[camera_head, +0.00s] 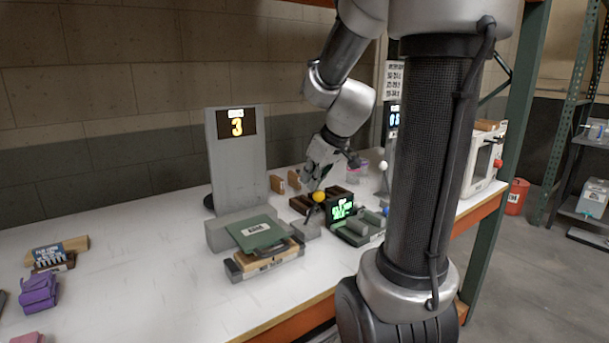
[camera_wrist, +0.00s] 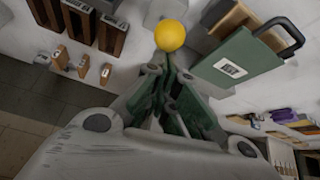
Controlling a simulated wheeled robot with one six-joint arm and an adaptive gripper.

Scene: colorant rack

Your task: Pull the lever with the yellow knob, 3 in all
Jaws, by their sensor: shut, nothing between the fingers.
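My gripper (camera_head: 316,184) is above and close to the knob, pointing down. In the wrist view the yellow knob (camera_wrist: 170,35) sits just beyond the tips of my gripper (camera_wrist: 168,72). The fingers are together with nothing between them. I cannot tell whether they touch the knob. The lever's shaft is mostly hidden.
A green labelled case (camera_head: 256,233) lies left of the knob. A small screen with green text (camera_head: 342,210) stands right of it. A white knob (camera_head: 383,166) and a blue knob (camera_head: 386,211) are further right.

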